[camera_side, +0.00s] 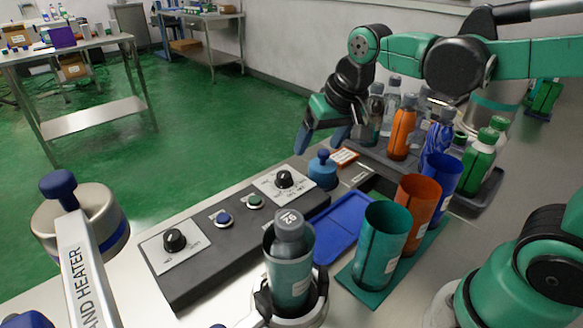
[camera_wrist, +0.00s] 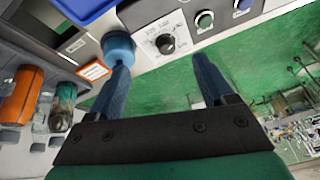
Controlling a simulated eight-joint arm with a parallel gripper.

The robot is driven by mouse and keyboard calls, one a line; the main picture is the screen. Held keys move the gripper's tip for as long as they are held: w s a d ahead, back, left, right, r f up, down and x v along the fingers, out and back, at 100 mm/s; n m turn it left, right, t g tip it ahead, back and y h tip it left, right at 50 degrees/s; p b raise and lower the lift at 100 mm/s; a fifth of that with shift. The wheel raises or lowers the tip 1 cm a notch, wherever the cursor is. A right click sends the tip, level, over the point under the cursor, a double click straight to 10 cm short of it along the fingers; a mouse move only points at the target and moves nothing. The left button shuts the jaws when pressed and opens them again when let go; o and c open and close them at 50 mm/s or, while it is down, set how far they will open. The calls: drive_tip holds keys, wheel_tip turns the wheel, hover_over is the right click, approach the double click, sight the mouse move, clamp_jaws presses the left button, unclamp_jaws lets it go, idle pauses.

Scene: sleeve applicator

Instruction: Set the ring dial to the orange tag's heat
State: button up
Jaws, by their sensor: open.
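A black dial (camera_side: 285,179) on a white scale plate sits at the far end of the dark control panel (camera_side: 190,285). A second black dial (camera_side: 174,240) sits on a like plate at the near end. The lettering is too small to tell which is the ring dial. One dial (camera_wrist: 166,44) shows in the wrist view, just beyond the fingers. The orange-bordered tag (camera_side: 344,156) lies beside the blue knobbed piece (camera_side: 322,169); the tag (camera_wrist: 95,71) also shows in the wrist view, its text unreadable. My gripper (camera_side: 322,140) is open and empty, above the panel's far end.
Blue and green buttons (camera_side: 223,218) lie between the dials. A grey-capped bottle (camera_side: 290,240) stands in a sleeve at the heater ring. Green, orange and blue cups (camera_side: 381,245) stand right of a blue tray (camera_side: 343,226). Several bottles (camera_side: 402,133) stand behind. The BAND HEATER arm (camera_side: 85,275) is at left.

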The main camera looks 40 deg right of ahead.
sight(284, 174)
drive_tip(key=w+f+m+g, duration=0.1)
drive_tip(key=w, duration=0.2)
drive_tip(key=w+f+m+g, duration=0.1)
drive_tip(key=w+f+m, duration=0.1)
drive_tip(key=w, duration=0.1)
drive_tip(key=w+f+m+g, duration=0.2)
drive_tip(key=w, duration=0.1)
drive_tip(key=shift+w+d+f, duration=0.1)
drive_tip(key=shift+d, duration=0.15)
drive_tip(key=shift+w+f+m, duration=0.2)
drive_tip(key=shift+f+m, duration=0.1)
drive_tip(key=shift+g, duration=0.3)
drive_tip(key=shift+f, duration=2.95)
clamp_jaws()
